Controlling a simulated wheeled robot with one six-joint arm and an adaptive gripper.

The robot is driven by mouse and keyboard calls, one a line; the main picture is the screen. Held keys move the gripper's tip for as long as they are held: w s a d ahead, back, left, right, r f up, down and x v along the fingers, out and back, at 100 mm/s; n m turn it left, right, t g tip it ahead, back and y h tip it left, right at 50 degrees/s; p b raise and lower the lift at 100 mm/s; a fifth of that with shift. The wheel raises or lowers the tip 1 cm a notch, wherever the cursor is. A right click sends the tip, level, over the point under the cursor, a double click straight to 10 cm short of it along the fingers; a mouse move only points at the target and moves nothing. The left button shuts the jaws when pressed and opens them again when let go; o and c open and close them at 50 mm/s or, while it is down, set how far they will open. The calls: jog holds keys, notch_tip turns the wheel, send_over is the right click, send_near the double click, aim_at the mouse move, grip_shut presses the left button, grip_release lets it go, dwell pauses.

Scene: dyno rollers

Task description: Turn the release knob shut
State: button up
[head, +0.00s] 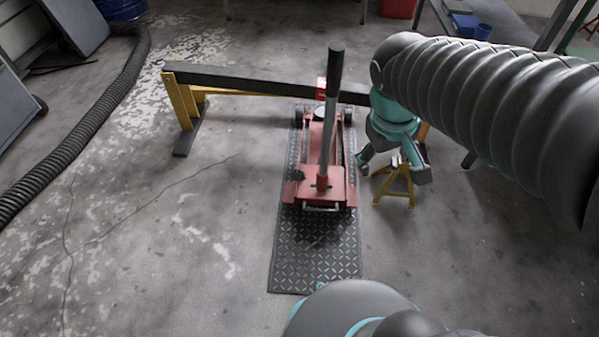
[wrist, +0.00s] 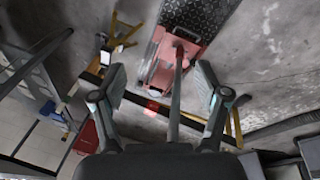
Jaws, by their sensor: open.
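A red floor jack (head: 322,190) stands on the floor with its long handle (head: 328,125) raised and topped by a dark grip (head: 336,62). The jack also shows in the wrist view (wrist: 160,75), with its handle (wrist: 176,100) running between my fingers in the picture, apart from both. I cannot pick out a separate release knob for sure. My gripper (head: 393,168) is open and empty, to the right of the jack in the head view, pointing down. Its two spread fingers (wrist: 161,72) frame the jack in the wrist view.
A black beam (head: 255,85) on yellow legs crosses behind the jack. A small yellow stand (head: 395,185) is at my gripper. A dark tread mat (head: 315,255) lies under the jack. A black hose (head: 90,120) runs along the left. Floor left of the mat is clear.

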jog(key=w+a+f+n+h+b, duration=0.1)
jog(key=w+a+f+n+h, duration=0.25)
jog(key=w+a+f, duration=0.35)
jog(key=w+a+f+n+h+b, duration=0.1)
jog(key=w+a+f+n+h, duration=0.15)
jog(key=w+f+n, duration=0.45)
jog(key=w+a+f+n+h+b, duration=0.1)
jog(key=w+a+f+n+h, duration=0.2)
jog(key=f, duration=0.7)
jog(key=w+a+f+n+t+h+b, duration=0.1)
jog(key=w+a+f+n+t+h, duration=0.3)
jog(key=a+f, duration=0.65)
jog(key=n+t+y, duration=0.1)
jog(key=n+t, duration=0.5)
jog(key=n, duration=0.1)
send_near(296, 176)
jog(key=shift+m, duration=0.25)
jog(key=x, duration=1)
jog(key=shift+w+d, duration=0.2)
jog(key=shift+d, duration=0.1)
jog(key=c, duration=1.2)
